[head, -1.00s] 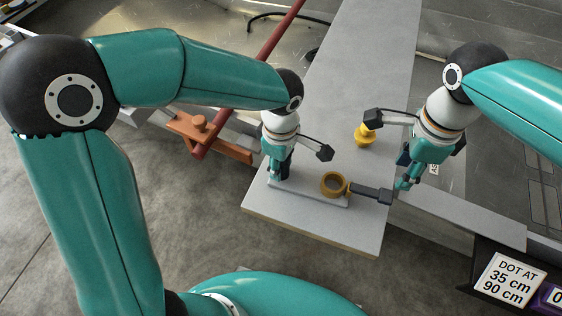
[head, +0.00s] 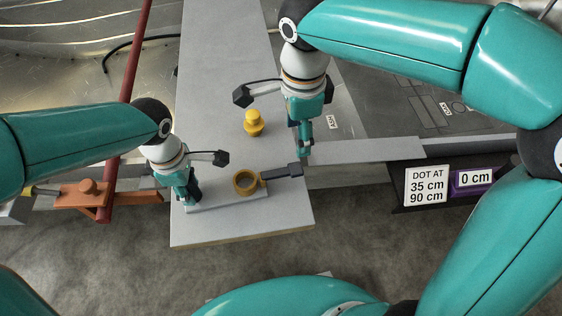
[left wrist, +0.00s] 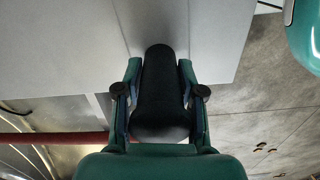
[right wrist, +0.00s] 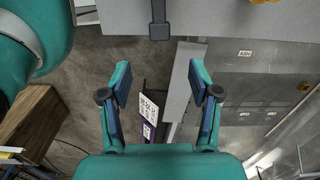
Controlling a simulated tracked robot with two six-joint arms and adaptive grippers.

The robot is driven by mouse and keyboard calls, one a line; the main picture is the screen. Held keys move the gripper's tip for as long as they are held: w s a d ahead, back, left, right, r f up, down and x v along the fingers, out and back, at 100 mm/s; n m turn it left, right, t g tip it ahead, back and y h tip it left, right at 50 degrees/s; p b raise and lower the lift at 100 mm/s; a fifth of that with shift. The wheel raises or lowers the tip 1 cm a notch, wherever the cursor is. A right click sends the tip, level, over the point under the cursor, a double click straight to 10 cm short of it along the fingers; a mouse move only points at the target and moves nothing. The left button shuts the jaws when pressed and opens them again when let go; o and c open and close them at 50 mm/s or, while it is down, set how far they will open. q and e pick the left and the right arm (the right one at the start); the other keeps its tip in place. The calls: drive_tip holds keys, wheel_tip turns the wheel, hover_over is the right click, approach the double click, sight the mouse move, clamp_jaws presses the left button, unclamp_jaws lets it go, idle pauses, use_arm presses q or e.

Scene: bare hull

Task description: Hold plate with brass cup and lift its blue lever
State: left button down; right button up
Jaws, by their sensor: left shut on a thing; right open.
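A thin light-grey plate (head: 225,200) lies on the grey bench near its front edge. A brass cup (head: 238,188), ring-shaped from above, stands on it. A dark grey-blue lever (head: 282,172) runs right from the cup to a block-shaped end, which also shows in the right wrist view (right wrist: 160,29). My left gripper (head: 190,197) is shut on a dark upright grip (left wrist: 160,95) at the plate's left end. My right gripper (head: 305,153) is open and empty, just beside the lever's end; in the right wrist view the lever's end lies beyond the fingertips.
A yellow knobbed piece (head: 253,124) stands on the bench (head: 215,70) behind the cup. An orange bracket (head: 85,200) and a dark red bar (head: 130,80) are at the left. Signs reading "DOT AT 35 cm 90 cm" (head: 426,186) and "0 cm" (head: 474,178) stand at the right.

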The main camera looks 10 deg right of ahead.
sight(295, 168)
wheel_tip(295, 168, down, 12)
drive_tip(key=shift+r, duration=0.15)
idle(0.3)
clamp_jaws()
idle(0.4)
